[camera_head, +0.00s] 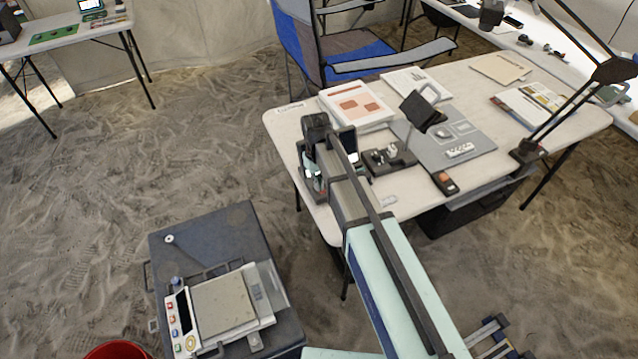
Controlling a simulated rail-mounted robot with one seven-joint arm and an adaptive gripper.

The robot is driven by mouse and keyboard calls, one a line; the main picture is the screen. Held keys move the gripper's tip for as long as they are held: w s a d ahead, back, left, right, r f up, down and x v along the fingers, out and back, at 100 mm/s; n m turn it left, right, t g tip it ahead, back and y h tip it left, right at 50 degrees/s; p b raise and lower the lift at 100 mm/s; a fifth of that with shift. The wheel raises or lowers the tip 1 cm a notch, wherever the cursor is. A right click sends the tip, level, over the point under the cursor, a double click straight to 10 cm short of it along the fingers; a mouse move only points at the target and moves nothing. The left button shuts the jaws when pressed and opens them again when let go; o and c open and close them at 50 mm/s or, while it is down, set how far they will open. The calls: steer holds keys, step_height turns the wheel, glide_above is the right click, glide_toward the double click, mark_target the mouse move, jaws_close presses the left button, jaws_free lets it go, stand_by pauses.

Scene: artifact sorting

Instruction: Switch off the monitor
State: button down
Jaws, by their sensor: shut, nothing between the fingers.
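My arm reaches from the bottom right over the left end of the white folding table (400,200). My gripper (312,172) points down there and is shut and empty. It is small and partly covered by my own wrist, so I cannot tell whether it touches anything. A small device with a lit screen (351,152) stands right beside it, mostly hidden behind my arm. A dark tilted panel (420,111) stands farther right on the table. I cannot tell for certain which of the two is the monitor, and no power button can be made out.
A grey mat (473,137), a stack of papers (355,107), a small orange-and-black device (445,182) and a lamp base (527,151) share the table. A blue chair (340,50) stands behind it. A scale (222,305) rests on a dark case at lower left. Sandy floor is open at left.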

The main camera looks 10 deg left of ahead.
steer(key=r+p, duration=0.2)
steer(key=r, duration=0.1)
steer(key=r+p, duration=0.1)
steer(key=shift+s+d+r, duration=0.15)
steer(key=shift+s+r, duration=0.05)
steer(key=shift+s, duration=0.05)
steer(key=shift+s+r+b, duration=0.1)
steer(key=shift+r+b, duration=0.25)
steer(key=shift+b, duration=0.15)
step_height(320, 180, up, 9)
steer(key=s+b, duration=0.1)
steer(key=b, duration=0.1)
steer(key=shift+d, duration=0.4)
steer(key=shift+f, duration=0.1)
